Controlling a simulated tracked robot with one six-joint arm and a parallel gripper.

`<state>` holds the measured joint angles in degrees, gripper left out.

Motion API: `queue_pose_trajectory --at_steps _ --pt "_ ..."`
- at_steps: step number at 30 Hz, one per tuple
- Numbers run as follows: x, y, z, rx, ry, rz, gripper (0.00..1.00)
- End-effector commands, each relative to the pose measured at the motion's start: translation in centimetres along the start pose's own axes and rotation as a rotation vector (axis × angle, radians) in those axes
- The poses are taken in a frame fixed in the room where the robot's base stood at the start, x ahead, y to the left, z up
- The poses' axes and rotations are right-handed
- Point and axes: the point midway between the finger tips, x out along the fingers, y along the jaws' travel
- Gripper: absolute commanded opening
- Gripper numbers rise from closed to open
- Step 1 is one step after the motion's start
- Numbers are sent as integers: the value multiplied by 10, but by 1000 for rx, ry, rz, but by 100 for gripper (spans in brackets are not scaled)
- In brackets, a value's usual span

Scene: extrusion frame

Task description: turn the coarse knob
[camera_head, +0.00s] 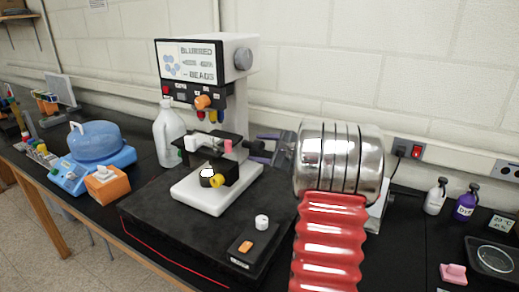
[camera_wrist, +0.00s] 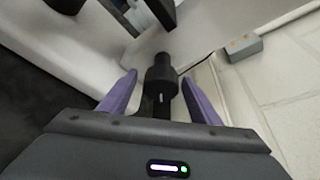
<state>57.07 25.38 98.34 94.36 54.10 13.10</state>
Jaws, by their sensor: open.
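The coarse knob (camera_wrist: 161,76) is a black stepped cylinder on the side of the white microscope (camera_head: 242,88). In the wrist view it lies between the two purple fingers of my gripper (camera_wrist: 159,84). The gripper is open, with a gap on each side of the knob. In the head view my gripper (camera_head: 266,147) reaches in from the right, and the black knob (camera_head: 255,147) shows at its fingertips. My red and chrome arm hides much of the gripper there.
The microscope stands on a dark slab (camera_head: 150,215) with a white knob (camera_head: 262,221) and an orange button (camera_head: 246,246). A white bottle (camera_head: 168,135) stands left of it. A grey box (camera_wrist: 243,46) shows in the wrist view. Purple and white bottles stand at right.

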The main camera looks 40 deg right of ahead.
Motion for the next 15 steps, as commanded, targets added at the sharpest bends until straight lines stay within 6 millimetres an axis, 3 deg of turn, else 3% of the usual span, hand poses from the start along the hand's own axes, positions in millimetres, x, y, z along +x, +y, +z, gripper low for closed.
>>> queue_pose_trajectory --at_steps 7,15 --pt "0 0 0 -1 0 0 57" --pt "0 0 0 -1 0 0 39"
